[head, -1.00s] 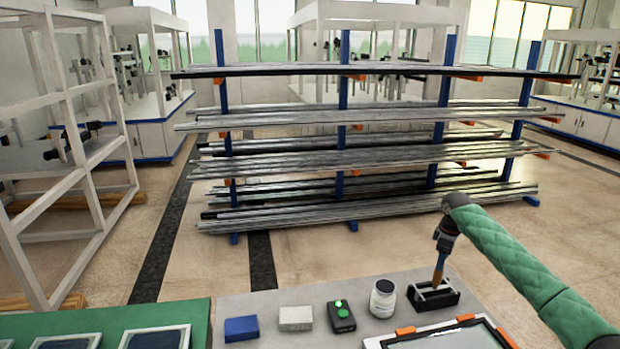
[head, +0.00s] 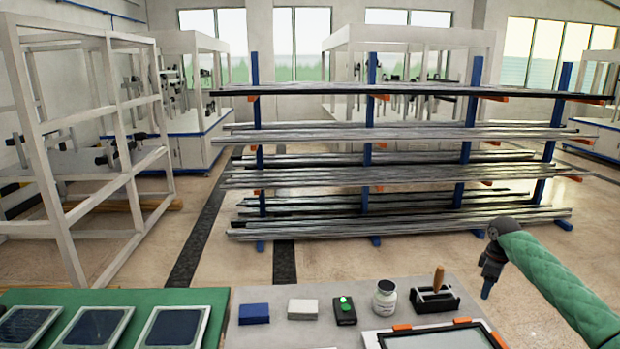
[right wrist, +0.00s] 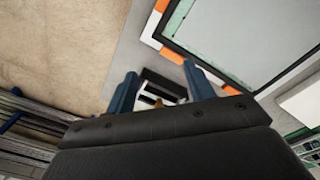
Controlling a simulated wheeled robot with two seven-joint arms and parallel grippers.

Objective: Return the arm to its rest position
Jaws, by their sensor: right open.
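My right gripper (head: 487,292) hangs at the right of the head view, at the end of my green-sleeved arm. It is empty and apart from the brush holder, to its right in the picture. In the right wrist view its two blue fingers (right wrist: 160,88) are spread, with the black holder seen between and beyond them. A brush with a wooden handle (head: 438,278) stands in the black holder (head: 450,302) on the grey bench top. My left gripper is not in view.
On the grey bench top (head: 270,335) stand a blue block (head: 254,314), a white block (head: 302,309), a black device with a green button (head: 344,311), a white jar (head: 385,298) and an orange-cornered frame (head: 440,337). Dark panels (head: 175,328) lie on the green mat (head: 220,298). A bar rack (head: 371,150) stands behind.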

